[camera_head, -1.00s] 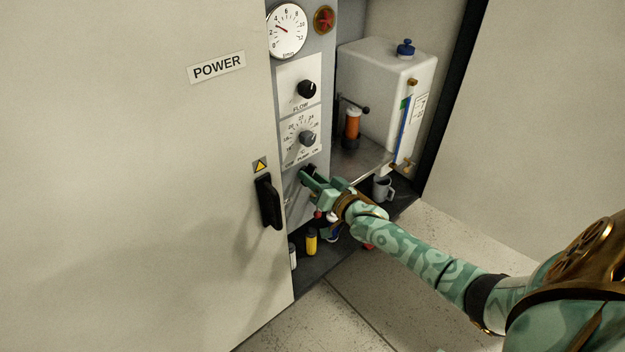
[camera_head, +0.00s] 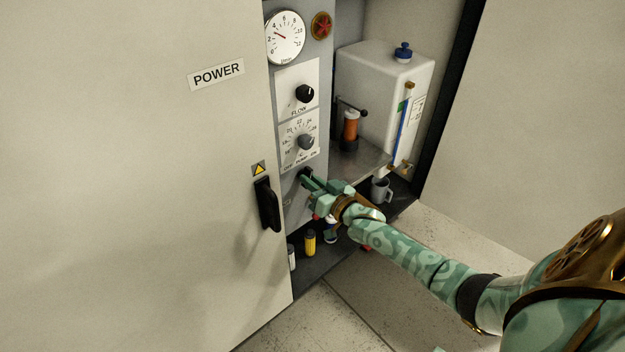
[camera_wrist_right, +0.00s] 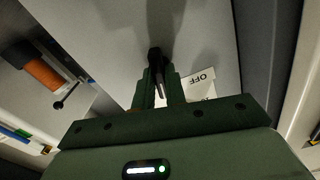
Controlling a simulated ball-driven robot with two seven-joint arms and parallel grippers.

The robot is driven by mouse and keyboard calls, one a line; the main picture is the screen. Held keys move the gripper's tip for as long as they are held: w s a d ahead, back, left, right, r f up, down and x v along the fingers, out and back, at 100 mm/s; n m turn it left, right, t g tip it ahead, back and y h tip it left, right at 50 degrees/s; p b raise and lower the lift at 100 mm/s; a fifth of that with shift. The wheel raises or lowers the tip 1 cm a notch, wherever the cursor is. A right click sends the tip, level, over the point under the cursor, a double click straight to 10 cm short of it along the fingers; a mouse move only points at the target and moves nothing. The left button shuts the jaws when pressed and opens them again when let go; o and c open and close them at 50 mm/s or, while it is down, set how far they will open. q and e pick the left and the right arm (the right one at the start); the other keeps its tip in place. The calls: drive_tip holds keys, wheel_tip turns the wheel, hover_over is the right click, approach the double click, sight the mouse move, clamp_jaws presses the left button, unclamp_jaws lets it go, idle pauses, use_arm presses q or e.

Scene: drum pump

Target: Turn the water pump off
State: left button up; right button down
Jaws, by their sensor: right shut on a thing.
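The pump switch is a small black knob (camera_head: 306,173) low on the grey control panel (camera_head: 296,205), under the lettering OFF PUMP ON. In the right wrist view the black knob (camera_wrist_right: 154,60) sits between my fingertips, with the word OFF on a white label to its right. My right gripper (camera_head: 308,181) reaches in from the right and is shut on this knob; its fingers (camera_wrist_right: 158,84) hide part of it. Which setting the knob points to cannot be told. My left gripper is not in view.
Above are the FLOW knob (camera_head: 304,93), a temperature dial (camera_head: 306,142) and a round gauge (camera_head: 285,37). The POWER door (camera_head: 130,180) with its black handle (camera_head: 267,204) stands at left. A white tank (camera_head: 380,90), a mug (camera_head: 381,190) and a yellow bottle (camera_head: 310,242) are inside the cabinet.

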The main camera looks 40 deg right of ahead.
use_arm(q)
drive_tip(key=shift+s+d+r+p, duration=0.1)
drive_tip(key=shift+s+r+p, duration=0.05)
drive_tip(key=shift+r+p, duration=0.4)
use_arm(e)
drive_tip(key=n, duration=0.8)
drive_tip(key=shift+f+n, duration=0.1)
drive_tip(key=shift+n, duration=0.2)
drive_tip(key=c, duration=1.4)
unclamp_jaws()
drive_tip(key=shift+c, duration=0.2)
drive_tip(key=shift+s, duration=0.15)
